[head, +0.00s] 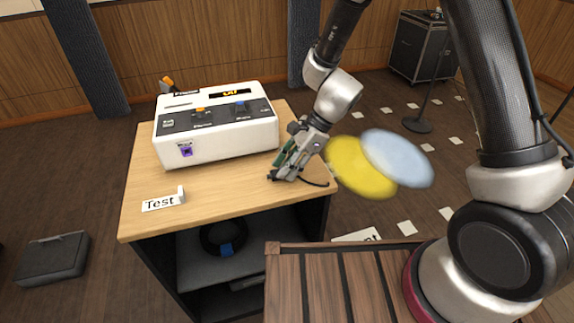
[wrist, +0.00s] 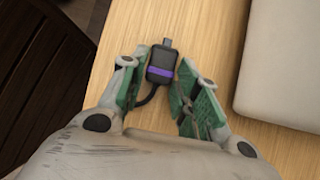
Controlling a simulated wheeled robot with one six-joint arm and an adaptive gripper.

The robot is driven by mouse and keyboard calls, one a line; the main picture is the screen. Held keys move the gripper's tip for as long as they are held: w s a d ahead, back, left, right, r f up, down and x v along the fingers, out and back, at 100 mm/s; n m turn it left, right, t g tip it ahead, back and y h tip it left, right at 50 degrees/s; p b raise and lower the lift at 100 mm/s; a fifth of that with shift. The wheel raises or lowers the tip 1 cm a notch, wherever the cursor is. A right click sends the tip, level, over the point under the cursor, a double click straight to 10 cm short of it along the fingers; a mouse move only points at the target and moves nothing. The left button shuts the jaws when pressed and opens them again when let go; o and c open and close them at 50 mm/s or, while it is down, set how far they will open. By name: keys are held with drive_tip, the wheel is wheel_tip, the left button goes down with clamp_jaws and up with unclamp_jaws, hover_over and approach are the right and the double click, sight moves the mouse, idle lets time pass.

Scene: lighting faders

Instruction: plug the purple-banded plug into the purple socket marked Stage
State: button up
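The purple-banded plug (wrist: 160,68) is a small dark plug with a grey metal tip, lying between the green-padded fingers of my gripper (wrist: 160,72) in the wrist view. Its tip points away from my palm and its black cable curves back below it. A finger stands close on each side; I cannot tell whether both touch it. In the head view my gripper (head: 281,170) is low over the right side of the table, right of the white console (head: 220,150). The purple socket (head: 186,151) is on the left of the console's front face; its label is too small to read.
The wooden table (head: 230,195) has clear top in front of the console. A white "Test" sign (head: 163,202) stands at its front left. The console top carries orange and blue faders. Blurred yellow (head: 358,168) and pale blue (head: 398,158) discs show right of my gripper.

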drive_tip(key=shift+r, duration=2.55)
drive_tip(key=shift+c, duration=0.3)
